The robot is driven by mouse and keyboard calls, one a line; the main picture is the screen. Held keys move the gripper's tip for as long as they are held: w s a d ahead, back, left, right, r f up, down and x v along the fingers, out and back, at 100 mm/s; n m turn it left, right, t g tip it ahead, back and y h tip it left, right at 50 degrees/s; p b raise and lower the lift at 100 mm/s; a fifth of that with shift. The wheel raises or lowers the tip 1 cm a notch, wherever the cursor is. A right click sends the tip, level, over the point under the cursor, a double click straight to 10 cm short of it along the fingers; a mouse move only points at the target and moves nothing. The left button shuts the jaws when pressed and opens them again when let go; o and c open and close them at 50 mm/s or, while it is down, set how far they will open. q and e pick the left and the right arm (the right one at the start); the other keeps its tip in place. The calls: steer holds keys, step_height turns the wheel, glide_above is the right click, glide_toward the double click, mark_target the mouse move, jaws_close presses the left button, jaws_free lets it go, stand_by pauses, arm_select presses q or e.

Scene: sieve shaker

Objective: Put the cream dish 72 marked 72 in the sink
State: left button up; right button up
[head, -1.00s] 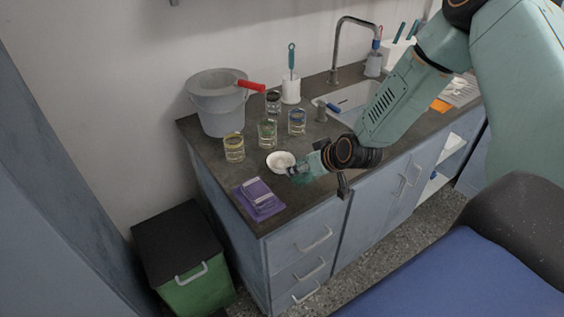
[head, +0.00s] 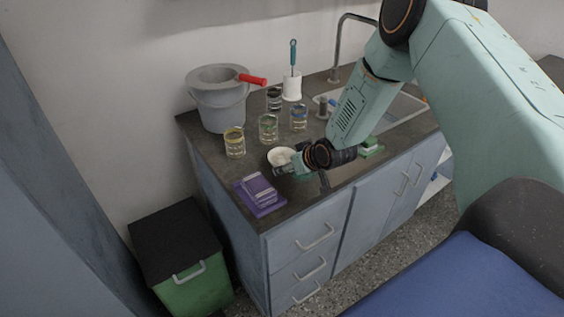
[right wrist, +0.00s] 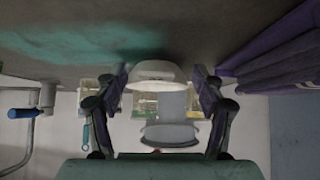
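The cream dish (head: 279,155) is a small round bowl on the dark counter, near its front edge. It also shows in the right wrist view (right wrist: 157,70), between my two fingers. No marking on it is readable. My right gripper (head: 284,169) is low over the counter at the near right side of the dish. Its fingers look spread, one on each side of the dish, with no clear grip on it. The sink (head: 399,108) is set in the counter to the right, partly hidden behind my right arm. My left gripper is not in view.
Several glass jars (head: 235,143) stand behind the dish, with a grey bucket (head: 218,110) behind them. A purple stack (head: 259,193) lies at the front left. A green sponge-like block (head: 371,147) is right of my gripper. A tap (head: 337,50) rises behind the sink.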

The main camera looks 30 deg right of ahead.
steer(key=shift+d+f, duration=0.2)
steer(key=shift+d, duration=0.15)
steer(key=c, duration=0.5)
steer(key=shift+w+a+r, duration=0.1)
steer(key=shift+a, duration=0.15)
steer(key=c, duration=0.4)
steer(key=shift+d, duration=0.1)
steer(key=shift+c, duration=1.4)
steer(key=shift+d, duration=0.1)
jaws_close()
steer(key=shift+a, duration=0.2)
